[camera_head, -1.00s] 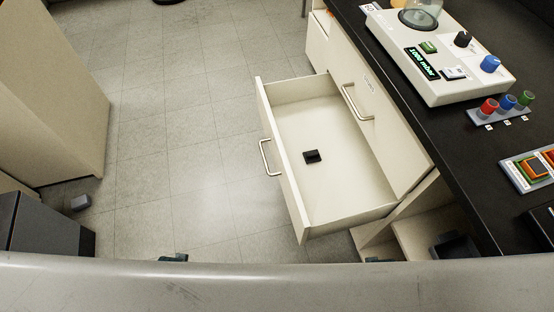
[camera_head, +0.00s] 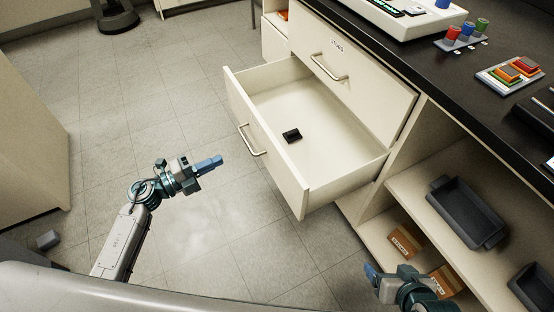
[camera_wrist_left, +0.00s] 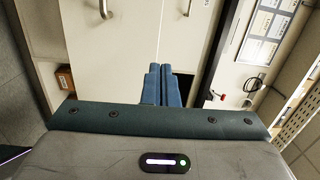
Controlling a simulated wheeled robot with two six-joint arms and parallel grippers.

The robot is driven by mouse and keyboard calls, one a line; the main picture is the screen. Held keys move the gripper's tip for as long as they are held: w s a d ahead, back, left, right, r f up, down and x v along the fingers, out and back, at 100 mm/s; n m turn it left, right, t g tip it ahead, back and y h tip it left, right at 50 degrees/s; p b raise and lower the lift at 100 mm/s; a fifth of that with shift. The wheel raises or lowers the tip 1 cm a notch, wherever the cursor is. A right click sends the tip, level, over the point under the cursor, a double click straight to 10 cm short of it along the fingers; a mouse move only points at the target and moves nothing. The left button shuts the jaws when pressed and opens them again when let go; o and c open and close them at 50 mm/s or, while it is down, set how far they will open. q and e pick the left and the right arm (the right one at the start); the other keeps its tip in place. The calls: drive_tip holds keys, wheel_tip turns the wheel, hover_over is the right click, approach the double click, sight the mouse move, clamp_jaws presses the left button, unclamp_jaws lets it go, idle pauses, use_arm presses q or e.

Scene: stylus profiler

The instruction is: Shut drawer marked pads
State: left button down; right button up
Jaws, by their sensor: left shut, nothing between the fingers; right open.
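A pale drawer (camera_head: 272,165) stands pulled out from the cabinet under the bench. It has a metal bar handle (camera_head: 251,140) on its front, and a small black object (camera_head: 291,135) lies inside. No label can be read on it in these views. My left gripper (camera_head: 217,161) is shut and empty, to the left of the drawer front and apart from it. Its blue fingers (camera_wrist_left: 162,84) are together in the left wrist view, pointing toward pale fronts with handles. My right gripper (camera_head: 371,272) is open at the bottom, right of the drawer; its fingers are only partly visible.
A shut, labelled drawer (camera_head: 352,85) with a handle sits above the open one. Right of it, open shelves hold a dark tray (camera_head: 466,212) and small brown boxes (camera_head: 405,241). The black bench top (camera_head: 430,70) carries instruments.

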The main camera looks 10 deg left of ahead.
use_arm(q)
drive_tip(key=m+g, duration=0.1)
approach(272, 143)
drive_tip(key=x, duration=0.6)
drive_tip(key=shift+w+d+f, duration=0.1)
drive_tip(key=shift+w+d, duration=0.2)
use_arm(e)
drive_tip(key=shift+s+r, duration=0.25)
drive_tip(key=shift+r, duration=0.1)
drive_tip(key=shift+d, duration=0.1)
